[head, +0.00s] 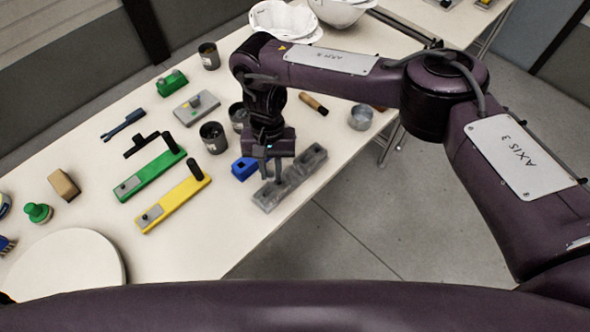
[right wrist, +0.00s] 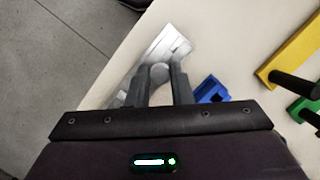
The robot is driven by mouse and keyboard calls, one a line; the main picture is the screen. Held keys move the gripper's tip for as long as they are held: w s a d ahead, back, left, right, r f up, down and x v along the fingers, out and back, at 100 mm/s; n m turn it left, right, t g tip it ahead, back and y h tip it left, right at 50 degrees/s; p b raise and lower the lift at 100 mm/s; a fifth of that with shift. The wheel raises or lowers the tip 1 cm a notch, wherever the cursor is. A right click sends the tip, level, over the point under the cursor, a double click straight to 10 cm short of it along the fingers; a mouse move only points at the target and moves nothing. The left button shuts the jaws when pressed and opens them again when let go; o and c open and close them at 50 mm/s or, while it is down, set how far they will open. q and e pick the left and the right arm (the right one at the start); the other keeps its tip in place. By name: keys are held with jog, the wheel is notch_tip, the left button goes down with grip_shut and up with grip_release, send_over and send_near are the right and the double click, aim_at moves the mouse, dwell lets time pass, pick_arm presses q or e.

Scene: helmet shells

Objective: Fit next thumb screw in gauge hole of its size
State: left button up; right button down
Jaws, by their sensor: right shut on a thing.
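The grey gauge block (head: 312,158), long and stepped, lies near the table's front edge. It also shows in the right wrist view (right wrist: 170,45) beyond my fingers. My right gripper (head: 272,174) points down over the left part of the block. In the right wrist view, my right gripper (right wrist: 160,80) is shut on a grey, rounded thing, apparently a thumb screw (right wrist: 158,72). Its lower end and the hole under it are hidden, so I cannot tell whether it is in a hole. My left gripper is not in view.
A blue block (head: 243,168) stands just left of the gauge. Yellow (head: 175,204) and green (head: 150,174) bars with black handles lie further left. Dark cups (head: 213,137) stand behind. A round white disc (head: 65,265) is at front left. The table's front edge is close to the gauge.

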jog(key=w+d, duration=0.4)
send_over(304, 153)
jog(key=s, duration=0.2)
dwell(0.4)
jog(key=shift+s+f, duration=0.1)
dwell(0.5)
jog(key=shift+f+b, duration=0.55)
jog(key=shift+b, duration=0.05)
jog(key=shift+f, duration=0.4)
dwell(0.6)
jog(key=shift+f+b, duration=1.4)
jog(key=shift+f, duration=0.25)
dwell(1.0)
jog(key=c, duration=1.2)
grip_release()
